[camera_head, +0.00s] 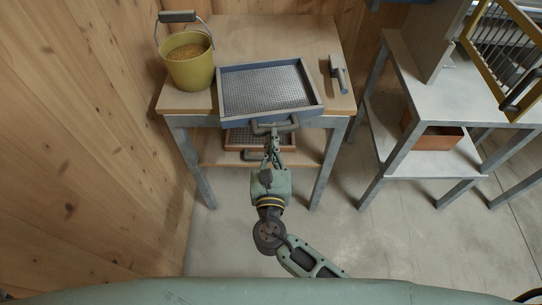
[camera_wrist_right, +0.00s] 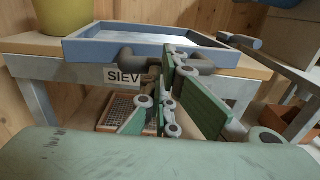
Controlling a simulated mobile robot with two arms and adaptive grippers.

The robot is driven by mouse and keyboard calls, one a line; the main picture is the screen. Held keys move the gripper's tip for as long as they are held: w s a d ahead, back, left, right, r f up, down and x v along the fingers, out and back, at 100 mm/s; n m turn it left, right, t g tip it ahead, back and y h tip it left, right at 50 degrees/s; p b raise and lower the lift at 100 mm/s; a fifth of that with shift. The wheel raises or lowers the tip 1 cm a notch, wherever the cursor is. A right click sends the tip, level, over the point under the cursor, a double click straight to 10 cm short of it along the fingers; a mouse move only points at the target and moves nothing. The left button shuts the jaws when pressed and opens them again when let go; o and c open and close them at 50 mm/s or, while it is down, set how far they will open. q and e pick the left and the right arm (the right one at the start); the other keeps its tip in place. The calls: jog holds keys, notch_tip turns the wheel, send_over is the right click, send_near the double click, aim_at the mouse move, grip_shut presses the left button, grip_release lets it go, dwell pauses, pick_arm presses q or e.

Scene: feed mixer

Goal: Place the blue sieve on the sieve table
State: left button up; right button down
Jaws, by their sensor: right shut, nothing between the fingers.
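The blue sieve (camera_head: 267,88) is a shallow tray with a mesh bottom. It lies flat on the wooden top of the sieve table (camera_head: 240,40), near the front edge. Its dark handle (camera_head: 262,127) juts out over that edge toward me. My right gripper (camera_head: 273,138) is at the handle, with its fingers shut and nothing between them. In the right wrist view the sieve (camera_wrist_right: 95,40) rests on the table above a label reading "SIEV", and the gripper (camera_wrist_right: 168,60) stands in front of the handle. I cannot tell whether the fingers touch it. My left gripper is not in view.
A yellow bucket of grain (camera_head: 188,70) stands left of the sieve. A small scoop (camera_head: 338,73) lies at right. An orange-framed sieve (camera_head: 240,138) is on the lower shelf. A grey table (camera_head: 415,90) with a yellow-framed rack (camera_head: 515,40) stands right. Wooden walls close the left and back.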

aim_at(293, 114)
jog(key=w, duration=0.6)
jog(key=shift+w, duration=0.3)
